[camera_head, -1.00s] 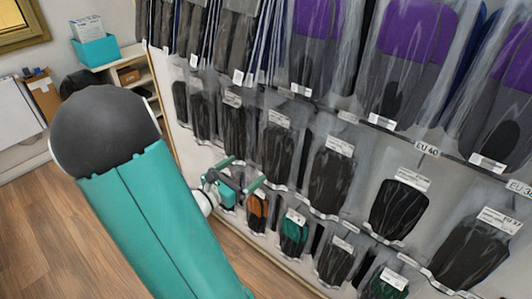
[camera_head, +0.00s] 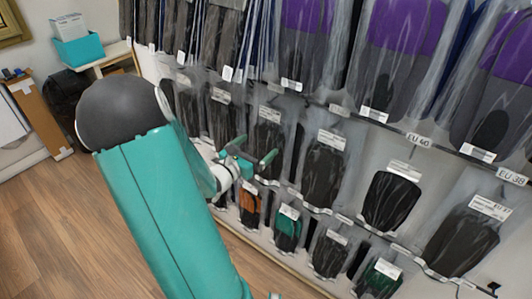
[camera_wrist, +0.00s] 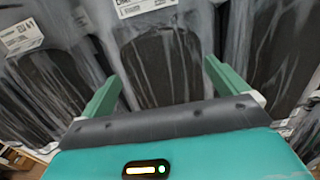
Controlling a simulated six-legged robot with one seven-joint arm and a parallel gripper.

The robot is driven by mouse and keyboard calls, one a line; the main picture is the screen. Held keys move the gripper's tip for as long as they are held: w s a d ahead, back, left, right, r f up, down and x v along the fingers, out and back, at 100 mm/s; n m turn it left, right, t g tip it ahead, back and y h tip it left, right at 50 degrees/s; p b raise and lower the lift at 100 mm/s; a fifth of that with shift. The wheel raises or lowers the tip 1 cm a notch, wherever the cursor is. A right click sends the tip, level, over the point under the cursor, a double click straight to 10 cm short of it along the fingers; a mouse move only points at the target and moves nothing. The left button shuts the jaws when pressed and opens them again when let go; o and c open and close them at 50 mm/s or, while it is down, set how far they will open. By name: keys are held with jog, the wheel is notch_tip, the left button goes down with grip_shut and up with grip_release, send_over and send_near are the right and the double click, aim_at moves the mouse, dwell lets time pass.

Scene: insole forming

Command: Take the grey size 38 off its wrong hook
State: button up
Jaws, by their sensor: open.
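My gripper (camera_head: 253,150) is open and empty, held in front of the hanging bagged insoles on the wall rack. In the wrist view its two green fingers (camera_wrist: 163,76) point at a dark grey insole in a clear bag (camera_wrist: 165,62), which lies between them in the picture; I cannot tell whether they touch it. That bag has a white label (camera_wrist: 147,6), cut off at the top edge. In the head view a dark bagged insole (camera_head: 269,148) hangs just behind the fingers. The size print is too small to read, so I cannot tell which grey one is size 38.
Rail tags read EU 40 (camera_head: 419,141) and EU 38 (camera_head: 512,176). Purple-and-grey insoles (camera_head: 400,45) hang above. Orange (camera_head: 250,205) and green (camera_head: 288,232) ones hang below. A teal box (camera_head: 92,49) stands on a shelf at the left. The wooden floor is clear.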

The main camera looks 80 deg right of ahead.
aim_at(265, 139)
jog(key=x, duration=0.3)
jog(key=shift+s+d, duration=0.1)
jog(key=shift+r, duration=0.1)
jog(key=c, duration=1.4)
jog(key=shift+o, duration=0.2)
